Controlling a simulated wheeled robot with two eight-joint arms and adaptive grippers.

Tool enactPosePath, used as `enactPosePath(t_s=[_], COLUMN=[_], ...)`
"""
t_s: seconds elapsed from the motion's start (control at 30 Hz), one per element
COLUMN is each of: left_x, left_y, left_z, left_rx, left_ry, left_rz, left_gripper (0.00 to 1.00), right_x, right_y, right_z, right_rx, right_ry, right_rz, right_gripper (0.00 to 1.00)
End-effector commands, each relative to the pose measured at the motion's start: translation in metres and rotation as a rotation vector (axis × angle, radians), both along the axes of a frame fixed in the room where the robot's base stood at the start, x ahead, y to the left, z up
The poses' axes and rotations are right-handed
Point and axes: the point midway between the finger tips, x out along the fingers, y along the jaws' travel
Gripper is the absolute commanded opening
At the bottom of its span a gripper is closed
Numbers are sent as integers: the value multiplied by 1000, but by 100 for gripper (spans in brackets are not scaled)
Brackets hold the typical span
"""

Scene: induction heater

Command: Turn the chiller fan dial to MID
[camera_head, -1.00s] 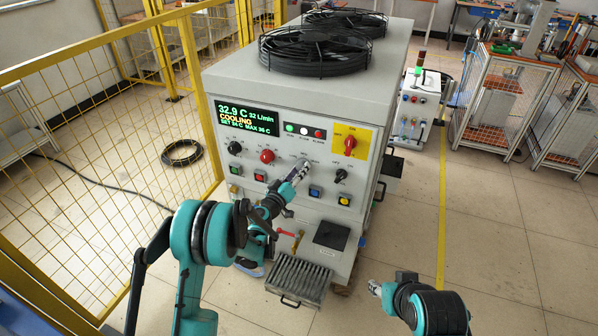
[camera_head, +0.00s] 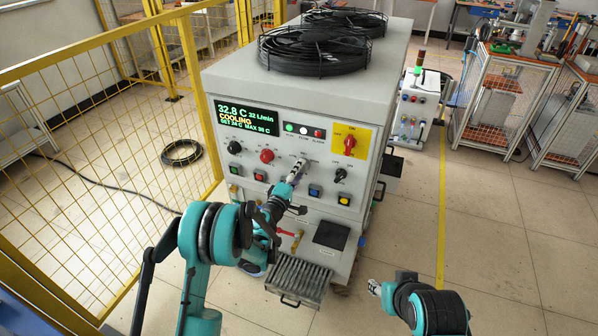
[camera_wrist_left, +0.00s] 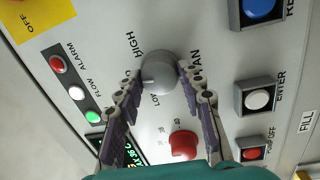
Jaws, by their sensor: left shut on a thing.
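The chiller fan dial is a grey round knob (camera_wrist_left: 159,72) on the chiller's pale front panel. In the left wrist view, HIGH and LOW are printed on its left side and FAN on its right. My left gripper (camera_wrist_left: 158,78) has its two fingers on opposite sides of the knob and is shut on it. In the head view, my left gripper (camera_head: 296,175) reaches the panel and partly covers the dial (camera_head: 301,162). I cannot read the dial's pointer or a MID mark. My right gripper (camera_head: 374,287) is low, away from the panel; its fingers are too small to judge.
A red knob (camera_head: 267,156), a dark knob (camera_head: 340,174) and a red switch on a yellow plate (camera_head: 350,142) are nearby. Coloured push buttons lie below, including a blue one (camera_head: 314,191). The display (camera_head: 248,118) reads COOLING. A yellow mesh fence (camera_head: 90,150) stands left.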

Motion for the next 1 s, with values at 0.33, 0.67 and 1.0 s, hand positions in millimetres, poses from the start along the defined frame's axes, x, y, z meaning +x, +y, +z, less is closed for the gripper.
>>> enactPosePath(t_s=[0.33, 0.67, 1.0], left_x=[0, 0, 0], left_y=[0, 0, 0], left_z=[-1, -1, -1], left_rx=[-114, -129, -128], left_ry=[40, 45, 44], left_rz=[2, 2, 2], left_gripper=[9, 9, 59], right_x=[0, 0, 0], right_y=[0, 0, 0], right_z=[0, 0, 0], right_rx=[0, 0, 0], right_ry=[0, 0, 0], right_rz=[0, 0, 0], right_gripper=[40, 40, 40])
